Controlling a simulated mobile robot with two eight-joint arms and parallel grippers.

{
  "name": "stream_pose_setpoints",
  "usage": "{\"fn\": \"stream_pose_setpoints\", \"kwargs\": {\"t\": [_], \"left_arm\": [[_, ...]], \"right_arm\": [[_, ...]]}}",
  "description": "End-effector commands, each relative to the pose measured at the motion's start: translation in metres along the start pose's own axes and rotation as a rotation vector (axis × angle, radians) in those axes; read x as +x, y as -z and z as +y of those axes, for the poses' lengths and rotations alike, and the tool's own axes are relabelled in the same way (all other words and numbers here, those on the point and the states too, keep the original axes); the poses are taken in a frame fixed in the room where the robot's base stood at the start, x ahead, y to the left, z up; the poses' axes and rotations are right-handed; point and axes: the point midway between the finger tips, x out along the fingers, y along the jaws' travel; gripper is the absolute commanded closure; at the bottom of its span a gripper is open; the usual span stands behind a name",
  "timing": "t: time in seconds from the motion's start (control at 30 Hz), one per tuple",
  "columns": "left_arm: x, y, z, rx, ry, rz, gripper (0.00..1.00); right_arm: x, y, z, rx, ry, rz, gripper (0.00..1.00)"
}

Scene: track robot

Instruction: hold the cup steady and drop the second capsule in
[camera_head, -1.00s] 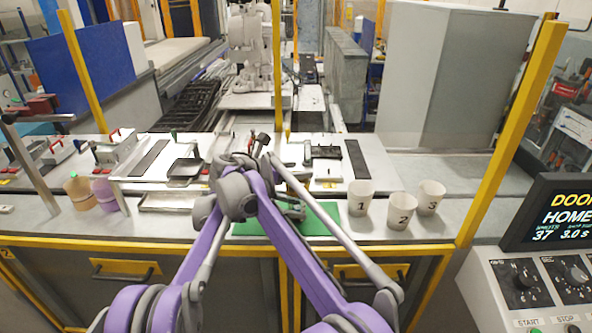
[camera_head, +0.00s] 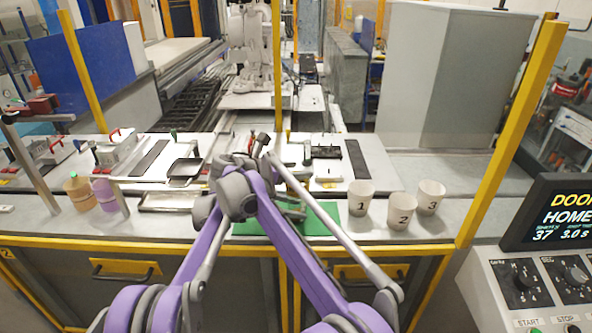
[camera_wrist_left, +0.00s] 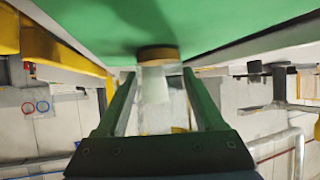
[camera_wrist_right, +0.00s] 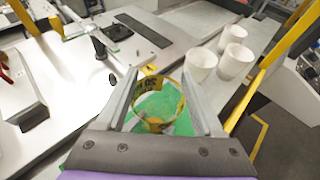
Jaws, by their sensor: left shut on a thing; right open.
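A clear cup with a yellow rim and yellow markings (camera_wrist_right: 158,103) stands below my right gripper in the right wrist view. Green shows through it, and a small pale shape near its bottom cannot be made out. My right gripper (camera_wrist_right: 160,78) is open, its two fingers apart above the cup's rim, with nothing visible held. In the left wrist view my left gripper (camera_wrist_left: 158,85) is shut on the clear cup (camera_wrist_left: 156,98), near the green mat (camera_wrist_left: 225,20). In the head view my arms largely hide the cup. No capsule can be clearly identified.
White paper cups numbered 1 (camera_head: 361,199), 2 (camera_head: 402,212) and 3 (camera_head: 431,197) stand right of the green mat (camera_head: 328,216). An orange-brown bottle (camera_head: 78,193) and a purple bottle (camera_head: 105,196) stand at the left. A yellow post (camera_head: 505,130) rises at the bench's right end.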

Motion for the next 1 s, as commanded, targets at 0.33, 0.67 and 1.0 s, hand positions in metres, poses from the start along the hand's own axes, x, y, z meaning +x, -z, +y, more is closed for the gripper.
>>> {"fn": "stream_pose_setpoints", "kwargs": {"t": [0.33,0.67,1.0], "left_arm": [[0.000,0.000,0.000,0.000,0.000,0.000,0.97],[0.000,0.000,0.000,0.000,0.000,0.000,0.97],[0.000,0.000,0.000,0.000,0.000,0.000,0.97]], "right_arm": [[-0.002,-0.004,0.000,0.000,0.000,0.000,0.31],[-0.012,-0.028,0.000,0.000,0.000,0.000,0.31],[-0.021,-0.052,0.000,0.000,0.000,0.000,0.31]]}}
